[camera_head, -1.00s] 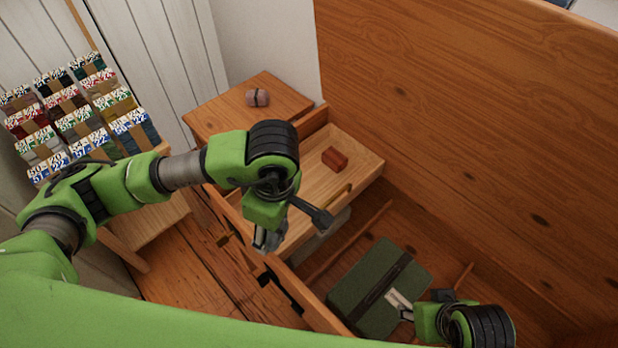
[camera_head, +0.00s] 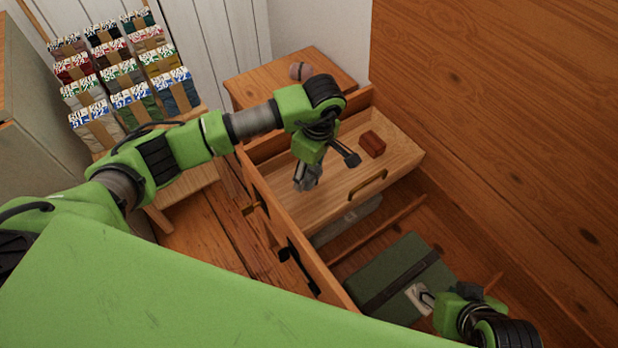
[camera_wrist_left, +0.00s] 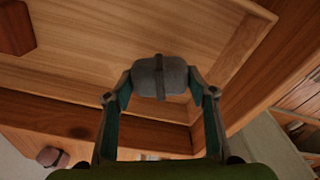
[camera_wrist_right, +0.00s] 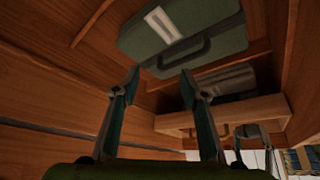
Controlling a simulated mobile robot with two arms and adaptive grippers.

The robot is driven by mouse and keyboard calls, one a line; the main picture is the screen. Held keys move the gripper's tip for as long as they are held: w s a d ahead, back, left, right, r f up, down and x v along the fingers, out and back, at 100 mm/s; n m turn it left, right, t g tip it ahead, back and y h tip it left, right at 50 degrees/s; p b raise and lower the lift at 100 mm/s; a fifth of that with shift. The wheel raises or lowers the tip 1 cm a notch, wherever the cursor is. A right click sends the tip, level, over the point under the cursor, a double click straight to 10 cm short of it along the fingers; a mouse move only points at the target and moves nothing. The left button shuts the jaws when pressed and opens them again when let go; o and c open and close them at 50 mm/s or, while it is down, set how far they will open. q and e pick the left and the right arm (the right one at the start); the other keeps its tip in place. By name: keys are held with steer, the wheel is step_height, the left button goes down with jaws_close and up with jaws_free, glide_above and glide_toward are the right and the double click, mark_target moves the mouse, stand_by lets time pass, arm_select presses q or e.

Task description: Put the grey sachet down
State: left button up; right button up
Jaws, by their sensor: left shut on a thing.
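The grey sachet (camera_wrist_left: 150,75), a small grey pouch with a dark band, is pinched between the fingertips of my left gripper (camera_wrist_left: 160,88) in the left wrist view. In the head view my left gripper (camera_head: 306,182) hangs at the left side of the open pale wooden drawer (camera_head: 345,195). Bare drawer wood shows behind the sachet in the wrist view; its height above the wood is unclear. My right gripper (camera_wrist_right: 160,82) is open and empty in the right wrist view, near a dark green case (camera_wrist_right: 200,40).
A red-brown block (camera_head: 372,144) lies in the drawer. A pinkish banded roll (camera_head: 300,71) sits on the wooden top (camera_head: 260,85) behind. A rack of labelled bundles (camera_head: 120,75) stands left. A tall wooden panel (camera_head: 500,110) bounds the right. Bare drawer floor surrounds the block.

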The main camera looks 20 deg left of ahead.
mark_target(309, 178)
arm_select(q)
step_height(309, 178, down, 3)
steer(key=shift+w+f+b, duration=0.1)
steer(key=shift+f+b, duration=0.1)
steer(key=shift+b, duration=0.2)
arm_select(e)
steer(key=w, duration=0.1)
steer(key=w+a+r+t, duration=0.1)
steer(key=w, duration=0.1)
steer(key=w+r+t, duration=0.1)
steer(key=w, duration=0.1)
steer(key=shift+w+a+r+y, duration=0.1)
steer(key=shift+a+r+y, duration=0.1)
steer(key=shift+a+y, duration=0.15)
arm_select(q)
steer(key=shift+f, duration=0.15)
steer(key=o, duration=1.2)
arm_select(e)
steer(key=shift+w+a+r+t, duration=0.2)
steer(key=shift+w+r+t, duration=0.25)
steer(key=shift+w+t, duration=0.15)
